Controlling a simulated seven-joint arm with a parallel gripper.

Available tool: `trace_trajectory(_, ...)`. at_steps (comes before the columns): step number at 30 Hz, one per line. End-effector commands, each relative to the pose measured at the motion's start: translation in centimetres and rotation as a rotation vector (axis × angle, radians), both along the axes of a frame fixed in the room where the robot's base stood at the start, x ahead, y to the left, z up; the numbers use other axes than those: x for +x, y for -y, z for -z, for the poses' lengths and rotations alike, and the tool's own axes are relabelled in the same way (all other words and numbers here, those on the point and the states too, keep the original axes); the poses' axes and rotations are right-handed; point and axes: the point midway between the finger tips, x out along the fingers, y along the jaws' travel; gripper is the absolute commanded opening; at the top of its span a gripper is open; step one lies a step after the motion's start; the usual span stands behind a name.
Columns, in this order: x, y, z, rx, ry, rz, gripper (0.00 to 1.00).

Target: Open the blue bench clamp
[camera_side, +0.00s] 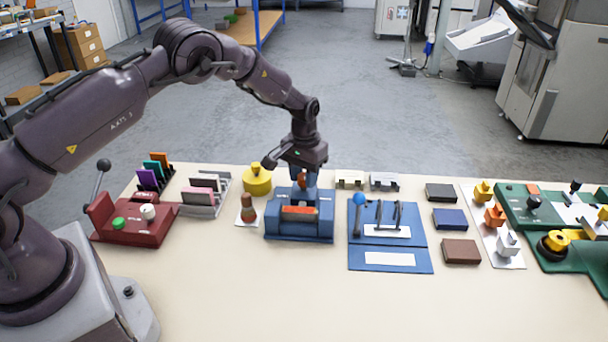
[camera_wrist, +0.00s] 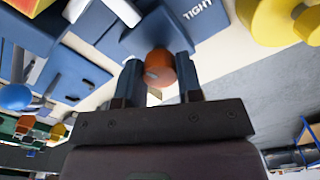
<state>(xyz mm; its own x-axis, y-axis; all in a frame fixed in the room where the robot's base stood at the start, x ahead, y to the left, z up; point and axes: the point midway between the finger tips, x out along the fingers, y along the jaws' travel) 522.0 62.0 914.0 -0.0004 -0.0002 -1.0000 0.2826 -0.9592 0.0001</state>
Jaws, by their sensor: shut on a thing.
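The blue bench clamp (camera_side: 299,228) stands on the table near the middle in the side view, with an orange piece (camera_side: 299,211) across its front. In the wrist view its blue body (camera_wrist: 150,38) bears the word TIGHT. My gripper (camera_side: 301,180) is above the clamp, pointing down. In the wrist view my gripper (camera_wrist: 158,63) has its two dark fingers on either side of an orange-brown knob (camera_wrist: 159,66), shut on it. The fingers hide parts of the knob's sides. What the knob joins below is hidden.
A blue plate with a blue-ball lever (camera_side: 359,201) is close on the right. A red fixture (camera_side: 132,226) is farther left. The table's front is clear.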

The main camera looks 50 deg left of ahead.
Motion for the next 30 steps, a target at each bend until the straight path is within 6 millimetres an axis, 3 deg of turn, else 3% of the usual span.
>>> trace_trajectory(30, 0.09, 0.00, -0.17, 0.000, 0.003, -0.956, 0.10)
